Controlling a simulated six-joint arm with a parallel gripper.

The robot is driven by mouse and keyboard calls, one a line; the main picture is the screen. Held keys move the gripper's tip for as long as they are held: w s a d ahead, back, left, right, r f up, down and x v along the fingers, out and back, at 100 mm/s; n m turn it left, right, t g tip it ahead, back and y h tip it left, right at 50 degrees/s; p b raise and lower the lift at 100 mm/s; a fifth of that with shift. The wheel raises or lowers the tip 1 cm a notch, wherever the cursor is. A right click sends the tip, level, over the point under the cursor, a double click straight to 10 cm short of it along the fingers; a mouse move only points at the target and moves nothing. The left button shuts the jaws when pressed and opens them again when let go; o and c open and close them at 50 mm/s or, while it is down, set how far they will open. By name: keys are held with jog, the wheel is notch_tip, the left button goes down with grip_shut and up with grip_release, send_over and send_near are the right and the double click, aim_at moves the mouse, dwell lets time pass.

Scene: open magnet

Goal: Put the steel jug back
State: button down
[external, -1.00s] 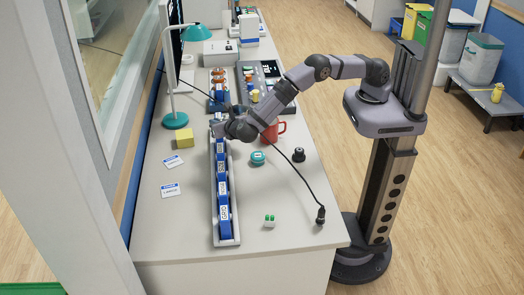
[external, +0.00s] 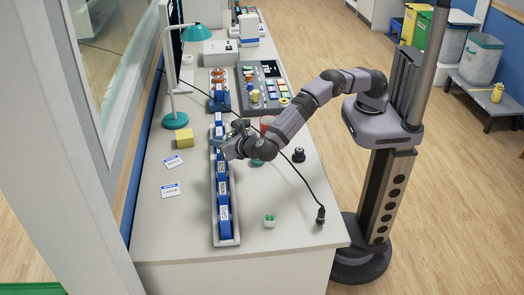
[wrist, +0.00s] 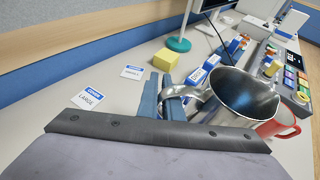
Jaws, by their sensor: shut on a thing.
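The steel jug (wrist: 248,92) is a shiny metal vessel with an open mouth, seen in the wrist view to the right of the finger tips. My gripper (wrist: 165,97) is shut on its curved handle, at the jug's left side. The jug is tilted in view, and its lower part is partly hidden by my gripper body. In the external view my gripper (external: 230,148) is above the row of blue blocks; the jug is mostly hidden there behind my wrist.
A long rack of blue blocks (external: 223,205) lies below my gripper. A red mug (wrist: 281,126) is close behind the jug. A yellow block (external: 184,138), two label cards (external: 170,190), a lamp (external: 175,120) and a black cable (external: 300,175) are around.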

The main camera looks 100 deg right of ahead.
jog(key=s+a+r+n+t+y+b, duration=0.25)
jog(key=s+a+b, duration=0.3)
jog(key=a, duration=0.75)
jog(key=s+a+r+n+t+y+b, duration=0.1)
jog(key=s+a+n+y+b, duration=0.1)
jog(key=s+a, duration=0.4)
jog(key=shift+n+t+y, duration=0.35)
jog(key=shift+n+y, duration=0.1)
jog(key=shift+n, duration=0.2)
jog(key=s+d+f, duration=0.1)
jog(key=f, duration=0.1)
jog(key=s+d+f, duration=0.1)
jog(key=s+d, duration=0.1)
jog(key=shift+d+f, duration=0.3)
jog(key=shift+f, duration=0.05)
jog(key=shift+f, duration=5)
jog(key=c, duration=2.4)
grip_release()
jog(key=shift+f, duration=0.2)
jog(key=o, duration=0.5)
